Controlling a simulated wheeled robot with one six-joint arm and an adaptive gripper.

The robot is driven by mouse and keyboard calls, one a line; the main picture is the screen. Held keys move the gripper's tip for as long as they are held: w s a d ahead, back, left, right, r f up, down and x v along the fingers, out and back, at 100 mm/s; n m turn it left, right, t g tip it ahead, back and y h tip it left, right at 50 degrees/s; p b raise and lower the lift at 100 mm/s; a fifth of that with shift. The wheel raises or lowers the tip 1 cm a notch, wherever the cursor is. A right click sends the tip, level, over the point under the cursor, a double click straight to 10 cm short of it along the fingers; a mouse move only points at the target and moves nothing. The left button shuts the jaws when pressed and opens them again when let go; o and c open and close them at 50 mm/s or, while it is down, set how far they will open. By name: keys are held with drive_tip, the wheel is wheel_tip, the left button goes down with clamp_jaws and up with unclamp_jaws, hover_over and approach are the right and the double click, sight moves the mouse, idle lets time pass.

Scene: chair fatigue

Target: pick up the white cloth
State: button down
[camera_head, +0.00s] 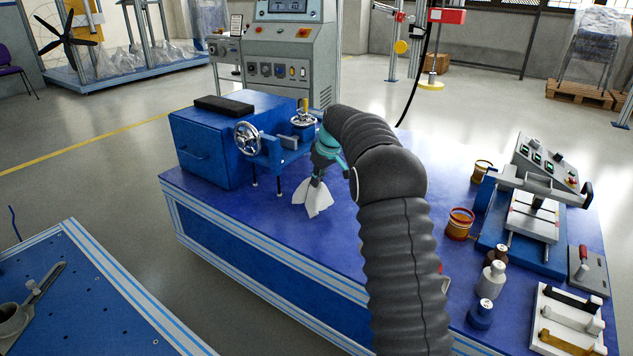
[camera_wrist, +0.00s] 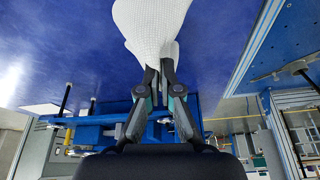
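The white cloth (camera_head: 316,198) hangs bunched from my gripper (camera_head: 319,178) in the head view, over the blue table (camera_head: 255,212) in front of the blue machine with a handwheel. Its lower corners flare out close to the tabletop; I cannot tell whether they touch it. In the wrist view the cloth (camera_wrist: 152,28) shows a woven texture. My gripper (camera_wrist: 160,70) has its fingertips close together there, pinching the gathered part of the cloth. The fingertips are partly hidden by the cloth.
The blue machine (camera_head: 212,145) with its handwheel (camera_head: 248,138) stands just behind and left of the cloth. Orange-brown cans (camera_head: 459,224), bottles (camera_head: 491,280) and a grey press (camera_head: 532,215) stand at the right. The tabletop left of my arm is mostly clear.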

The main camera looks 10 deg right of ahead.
wheel_tip(320, 180, up, 9)
drive_tip(key=p, duration=0.3)
